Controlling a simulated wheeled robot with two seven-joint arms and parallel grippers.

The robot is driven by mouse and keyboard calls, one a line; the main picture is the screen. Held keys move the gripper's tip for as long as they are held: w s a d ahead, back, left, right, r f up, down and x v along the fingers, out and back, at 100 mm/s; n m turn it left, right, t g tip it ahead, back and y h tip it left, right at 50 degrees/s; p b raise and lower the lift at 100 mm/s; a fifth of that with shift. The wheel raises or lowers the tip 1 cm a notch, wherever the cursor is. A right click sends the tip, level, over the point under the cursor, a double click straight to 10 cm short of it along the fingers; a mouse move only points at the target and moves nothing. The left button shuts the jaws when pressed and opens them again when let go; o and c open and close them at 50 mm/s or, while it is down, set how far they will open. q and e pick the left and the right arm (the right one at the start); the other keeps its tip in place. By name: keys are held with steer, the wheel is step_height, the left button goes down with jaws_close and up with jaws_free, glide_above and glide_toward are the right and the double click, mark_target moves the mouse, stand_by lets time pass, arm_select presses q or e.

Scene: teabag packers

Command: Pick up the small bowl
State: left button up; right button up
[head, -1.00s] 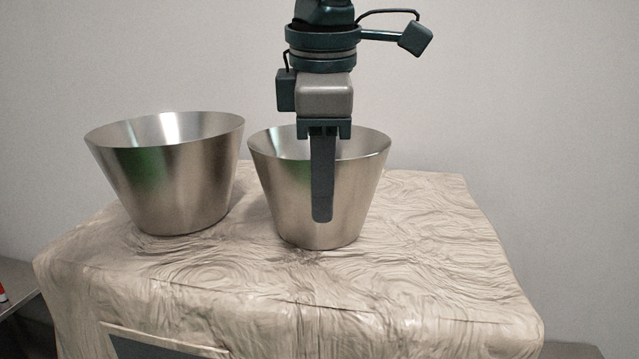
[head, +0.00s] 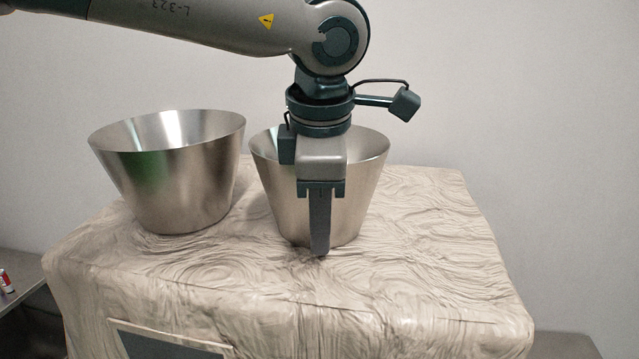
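The small bowl (head: 360,190) is the right-hand one of two shiny metal bowls and stands upright on the covered table. My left gripper (head: 320,252) points down in front of this bowl and hides the middle of its front wall and rim. One finger shows, its tip level with the bowl's base. The other finger is hidden, so I cannot tell how wide the gripper is or whether it touches the bowl. My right gripper is out of view.
A larger metal bowl (head: 180,185) stands close on the left. The table (head: 420,280) has a wrinkled beige cover and is clear at front and right. A small red and white object (head: 5,282) lies on a lower surface at the far left. A plain wall is behind.

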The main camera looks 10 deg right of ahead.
arm_select(q)
jaws_close()
steer(key=shift+r, duration=0.1)
steer(key=shift+r+b, duration=0.35)
steer(key=shift+r, duration=0.05)
steer(key=r, duration=0.1)
steer(key=r+b, duration=0.1)
steer(key=r, duration=0.1)
steer(key=shift+s+d+r+b, duration=0.2)
steer(key=shift+d+b, duration=0.1)
steer(key=shift+b, duration=0.1)
steer(key=s+d+r+b, duration=0.3)
steer(key=s+d+r, duration=0.3)
steer(key=s+d, duration=0.1)
steer(key=shift+s+r, duration=0.4)
steer(key=shift+s, duration=0.45)
steer(key=shift+a, duration=0.1)
